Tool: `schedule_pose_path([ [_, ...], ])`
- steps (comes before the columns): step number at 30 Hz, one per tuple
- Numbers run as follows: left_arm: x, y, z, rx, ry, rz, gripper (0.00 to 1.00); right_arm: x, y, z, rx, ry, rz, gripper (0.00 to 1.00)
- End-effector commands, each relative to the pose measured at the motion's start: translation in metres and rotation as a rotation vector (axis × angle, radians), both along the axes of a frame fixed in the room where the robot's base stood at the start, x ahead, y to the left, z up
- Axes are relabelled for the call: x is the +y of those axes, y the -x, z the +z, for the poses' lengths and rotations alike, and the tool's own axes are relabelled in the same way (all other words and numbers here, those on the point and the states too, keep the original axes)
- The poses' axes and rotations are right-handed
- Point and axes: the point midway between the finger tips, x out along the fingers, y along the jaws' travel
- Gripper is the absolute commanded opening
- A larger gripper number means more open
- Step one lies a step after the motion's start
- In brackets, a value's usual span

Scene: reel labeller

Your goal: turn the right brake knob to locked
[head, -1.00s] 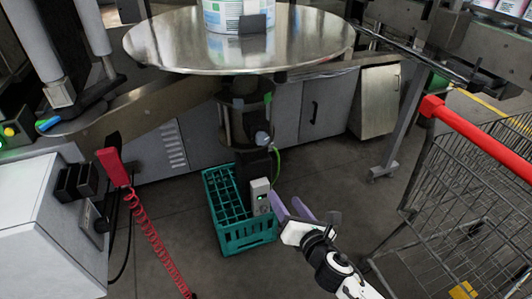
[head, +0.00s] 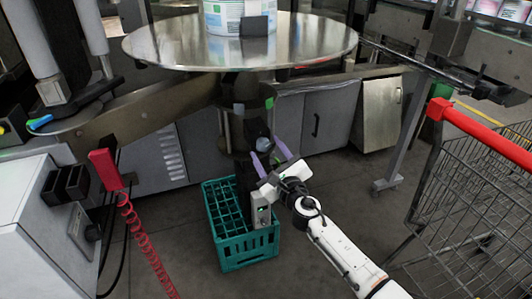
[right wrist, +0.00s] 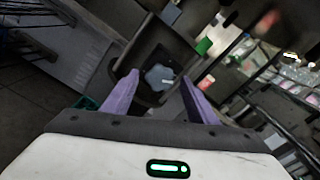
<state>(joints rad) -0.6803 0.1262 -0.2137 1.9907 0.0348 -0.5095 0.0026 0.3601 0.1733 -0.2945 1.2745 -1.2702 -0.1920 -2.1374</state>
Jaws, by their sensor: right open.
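The brake knob (right wrist: 159,78) is a blue-grey, star-shaped knob with a small pale mark, on a dark mount under the round steel table (head: 150,52). In the right wrist view it shows between my two purple fingertips, apart from both. My right gripper (head: 266,148) is open and empty, with its fingers pointing at the knob; the open fingers also show in the right wrist view (right wrist: 160,76). In the head view the fingers partly cover the knob (head: 263,145). I cannot tell which brake setting it is at. My left gripper is not in view.
A teal crate (head: 247,249) stands on the floor below, with a grey box (head: 262,210) at its side. A wire cart with a red handle (head: 480,130) stands at the right. A red handset (head: 104,170) with a coiled cord hangs at the left.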

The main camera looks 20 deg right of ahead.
Motion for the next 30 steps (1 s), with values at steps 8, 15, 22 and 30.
schedule_pose_path([
  [8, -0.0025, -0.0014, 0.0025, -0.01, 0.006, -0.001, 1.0, 0.0008, -0.0115, -0.0003, 0.001, 0.0, 0.002, 0.53],
  [15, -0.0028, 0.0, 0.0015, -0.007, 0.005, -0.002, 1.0, 0.0008, -0.0111, -0.0001, 0.001, -0.001, 0.001, 0.38],
  [22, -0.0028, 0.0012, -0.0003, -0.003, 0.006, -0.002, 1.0, 0.0008, -0.011, -0.0001, 0.001, -0.002, 0.001, 0.12],
  [30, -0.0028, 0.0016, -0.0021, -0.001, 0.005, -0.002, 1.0, 0.0007, -0.0109, -0.0004, 0.002, -0.051, 0.001, 0.12],
])
